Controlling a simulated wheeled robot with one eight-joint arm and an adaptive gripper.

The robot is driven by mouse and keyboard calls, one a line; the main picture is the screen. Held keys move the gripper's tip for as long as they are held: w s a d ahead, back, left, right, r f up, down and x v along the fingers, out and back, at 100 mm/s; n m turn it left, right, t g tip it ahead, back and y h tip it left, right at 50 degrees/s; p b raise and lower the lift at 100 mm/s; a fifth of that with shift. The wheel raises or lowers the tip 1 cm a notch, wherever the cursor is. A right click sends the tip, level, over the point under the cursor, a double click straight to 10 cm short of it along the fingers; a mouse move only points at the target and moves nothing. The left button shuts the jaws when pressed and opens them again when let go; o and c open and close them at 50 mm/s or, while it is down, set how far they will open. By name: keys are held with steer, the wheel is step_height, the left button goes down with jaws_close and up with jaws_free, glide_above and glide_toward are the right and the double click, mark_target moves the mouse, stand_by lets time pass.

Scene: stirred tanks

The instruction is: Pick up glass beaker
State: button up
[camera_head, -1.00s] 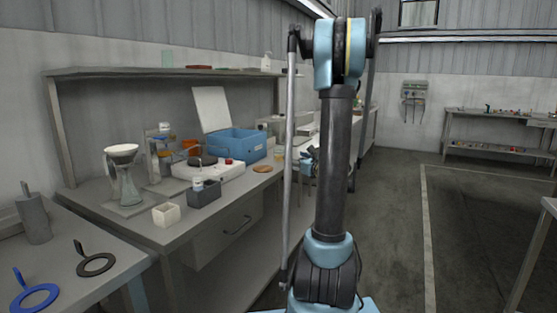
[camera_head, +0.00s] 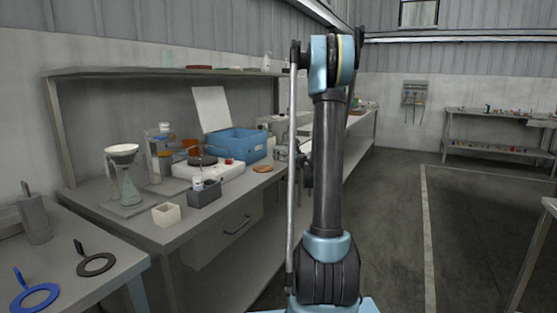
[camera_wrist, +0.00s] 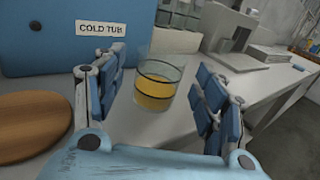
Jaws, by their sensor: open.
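The glass beaker (camera_wrist: 157,85) is clear, holds a yellow-orange liquid and has a dark ring around it. It stands upright on the grey bench in the wrist view. My gripper (camera_wrist: 165,88) is open, with one blue-padded finger left of the beaker and the other right of it. The beaker sits between and slightly beyond the fingers, and I cannot tell whether either finger touches it. In the head view my arm hides the beaker and most of the gripper.
A blue tub (camera_wrist: 60,38) labelled "COLD TUB" stands behind left; it also shows in the head view (camera_head: 236,144). A round wooden board (camera_wrist: 30,125) lies at left. Grey equipment (camera_wrist: 245,65) stands behind right. The bench front edge is at right.

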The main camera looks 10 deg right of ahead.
steer(key=shift+r+x, duration=0.2)
steer(key=shift+x, duration=2.5)
steer(key=c, duration=1.2)
